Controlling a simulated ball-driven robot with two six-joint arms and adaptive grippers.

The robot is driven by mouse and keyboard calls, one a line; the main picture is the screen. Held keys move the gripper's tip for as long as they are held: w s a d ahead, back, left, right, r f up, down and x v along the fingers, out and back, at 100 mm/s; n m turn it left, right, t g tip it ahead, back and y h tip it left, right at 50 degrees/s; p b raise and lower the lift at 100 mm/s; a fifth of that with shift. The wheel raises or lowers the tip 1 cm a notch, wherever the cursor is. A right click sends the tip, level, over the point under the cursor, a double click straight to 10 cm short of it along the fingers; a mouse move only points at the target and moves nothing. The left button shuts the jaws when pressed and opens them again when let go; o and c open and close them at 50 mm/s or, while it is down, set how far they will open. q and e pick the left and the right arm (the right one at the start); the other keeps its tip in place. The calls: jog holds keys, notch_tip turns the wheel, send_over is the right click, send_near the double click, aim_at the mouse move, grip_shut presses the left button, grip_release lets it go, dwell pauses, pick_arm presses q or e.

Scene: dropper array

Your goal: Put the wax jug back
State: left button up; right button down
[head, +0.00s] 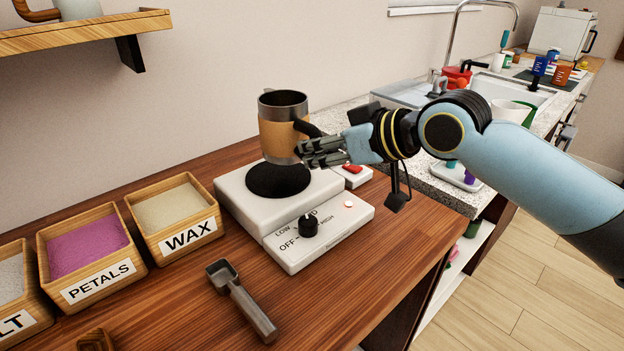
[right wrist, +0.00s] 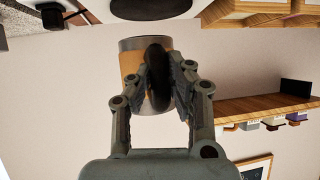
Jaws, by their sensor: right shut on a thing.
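The wax jug (head: 278,138) is a steel cup with a tan band and a black handle. My right gripper (head: 306,152) is shut on its handle from the right in the head view. The jug is about upright, a little above the black disc (head: 277,181) of a white hot plate (head: 326,240). In the right wrist view, which is upside down, the jug (right wrist: 131,64) sits between my fingers, and a gap shows between it and the disc (right wrist: 150,8). The jug's contents are hidden. My left gripper is not in view.
A WAX box (head: 190,244) and a PETALS box (head: 102,283) stand left of the hot plate. A metal scoop (head: 243,302) lies in front. A small device with a red switch (head: 352,168) is beside the plate. A wooden shelf (head: 75,34) hangs at upper left.

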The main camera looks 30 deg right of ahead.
jog(key=shift+w+a+f, duration=0.3)
jog(key=shift+w+a, duration=0.1)
jog(key=shift+w, duration=0.05)
jog(key=shift+f, duration=1.95)
jog(key=shift+f, duration=0.15)
jog(key=c, duration=1.3)
grip_release()
jog(key=shift+s, duration=0.1)
jog(key=shift+o, duration=0.2)
jog(key=shift+s+d+r, duration=0.15)
jog(key=shift+s+r, duration=0.1)
jog(key=p+v, duration=0.3)
jog(key=v, duration=0.8)
jog(key=shift+s+p, duration=0.15)
jog(key=shift+p, duration=0.15)
